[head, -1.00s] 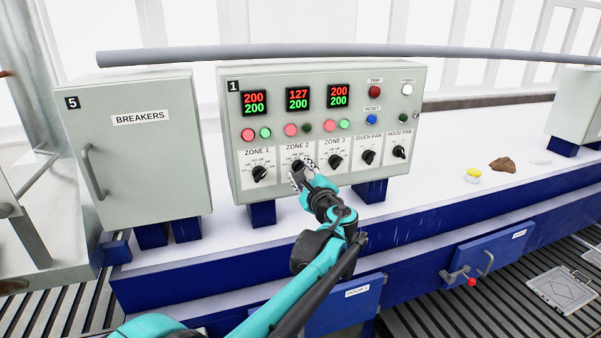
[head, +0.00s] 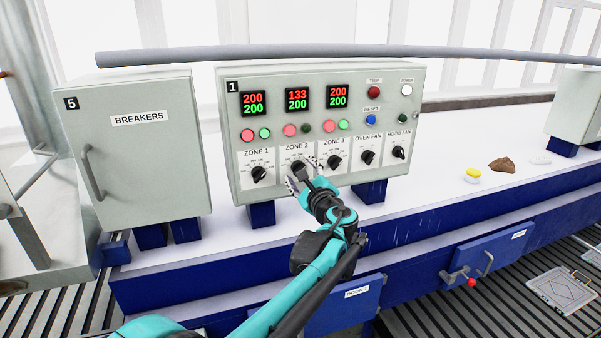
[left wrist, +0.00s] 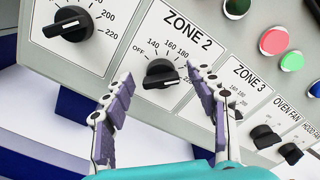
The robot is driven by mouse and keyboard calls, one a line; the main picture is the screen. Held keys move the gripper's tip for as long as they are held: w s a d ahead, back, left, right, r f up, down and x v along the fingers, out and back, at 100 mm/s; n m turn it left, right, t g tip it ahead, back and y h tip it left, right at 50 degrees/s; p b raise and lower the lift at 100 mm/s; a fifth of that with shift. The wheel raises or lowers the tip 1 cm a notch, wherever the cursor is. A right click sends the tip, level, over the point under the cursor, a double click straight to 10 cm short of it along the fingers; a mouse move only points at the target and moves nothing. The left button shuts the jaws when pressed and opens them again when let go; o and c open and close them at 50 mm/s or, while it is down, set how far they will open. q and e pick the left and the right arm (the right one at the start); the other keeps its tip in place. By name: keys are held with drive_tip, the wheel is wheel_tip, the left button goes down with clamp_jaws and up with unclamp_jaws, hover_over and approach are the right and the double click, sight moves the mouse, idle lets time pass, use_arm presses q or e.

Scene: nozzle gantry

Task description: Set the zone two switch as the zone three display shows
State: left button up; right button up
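The zone 2 switch (head: 297,167) is a black rotary knob on a pale grey panel. In the left wrist view its knob (left wrist: 161,74) has scale marks from OFF through 140, 160 and 180; its right side is partly hidden by a finger. The zone 3 display (head: 337,96) reads 200 in red over 200 in green. The zone 2 display (head: 297,100) reads 133 in red over 200 in green. My left gripper (head: 304,176) is open in front of the zone 2 switch, its fingers (left wrist: 160,107) spread to either side and apart from it. My right gripper is not in view.
The zone 1 switch (head: 260,174) and zone 3 switch (head: 334,162) flank it closely. Oven fan (head: 368,157) and hood fan (head: 399,152) knobs sit further right. A breakers cabinet (head: 140,160) stands left. A grey pipe (head: 300,54) runs above the panel.

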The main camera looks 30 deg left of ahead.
use_arm(q)
drive_tip(key=v, duration=1.2)
drive_tip(key=s+d+f+n+g+h+b, duration=0.15)
drive_tip(key=s+f+n+h+b, duration=0.4)
drive_tip(key=f, duration=0.95)
drive_tip(key=s+f+n+g+h+b, duration=0.2)
drive_tip(key=s+f+n+b, duration=0.2)
drive_tip(key=s+f+b, duration=0.75)
drive_tip(key=s+d+f+n+h+b, duration=0.1)
drive_tip(key=d+f+n+h+b, duration=0.2)
drive_tip(key=f, duration=0.8)
drive_tip(key=s+d+f+n+h+b, duration=0.2)
drive_tip(key=d+f+n+h+b, duration=0.1)
drive_tip(key=d+f, duration=0.4)
wheel_tip(320, 180, down, 4)
drive_tip(key=shift+s+d+r+n+g, duration=0.1)
drive_tip(key=shift+s+d+n+g, duration=0.3)
drive_tip(key=shift+n, duration=0.35)
